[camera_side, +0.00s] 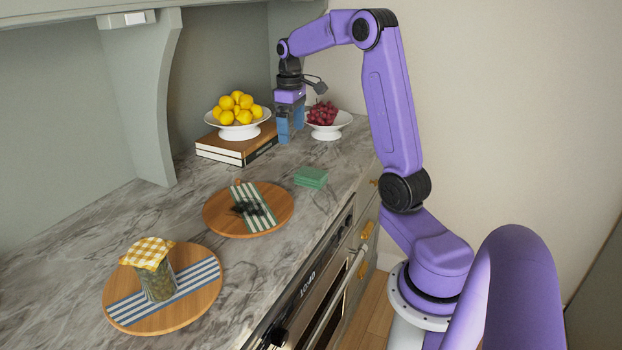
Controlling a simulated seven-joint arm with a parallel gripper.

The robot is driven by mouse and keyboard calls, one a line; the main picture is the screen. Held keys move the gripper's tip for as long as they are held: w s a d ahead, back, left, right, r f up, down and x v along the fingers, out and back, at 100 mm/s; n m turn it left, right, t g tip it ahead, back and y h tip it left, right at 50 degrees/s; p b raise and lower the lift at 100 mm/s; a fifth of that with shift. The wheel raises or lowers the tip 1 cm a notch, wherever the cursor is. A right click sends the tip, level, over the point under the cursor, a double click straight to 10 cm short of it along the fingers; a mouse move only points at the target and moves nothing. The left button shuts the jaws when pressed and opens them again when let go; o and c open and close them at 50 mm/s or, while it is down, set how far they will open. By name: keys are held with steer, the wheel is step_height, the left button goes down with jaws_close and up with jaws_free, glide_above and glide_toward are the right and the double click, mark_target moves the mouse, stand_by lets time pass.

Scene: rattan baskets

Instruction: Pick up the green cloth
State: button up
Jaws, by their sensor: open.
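The green cloth (311,177) lies folded in a small flat stack on the marble counter, right of the middle wooden board. My gripper (290,138) points down above the counter near the back, between the fruit bowls. It is open, with blue fingers, and nothing shows between them. It is behind the cloth and slightly to its left in the picture, apart from it. A green-and-white striped cloth (267,218) lies on the middle round board, under some small dark items.
A lemon bowl (238,132) stands on books (222,151), left of my gripper. A grape bowl (327,132) stands to its right. The middle board (219,216) and a front board (170,322) with a jar (158,284) are nearer. Marble around the green cloth is clear.

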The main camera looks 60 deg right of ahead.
steer(key=m, duration=0.1)
glide_above(311, 172)
step_height(311, 172, down, 12)
steer(key=shift+w+f, duration=0.1)
steer(key=shift+w, duration=0.05)
steer(key=shift+s+f, duration=0.2)
steer(key=shift+f, duration=2.4)
steer(key=shift+c, duration=0.3)
steer(key=c, duration=1)
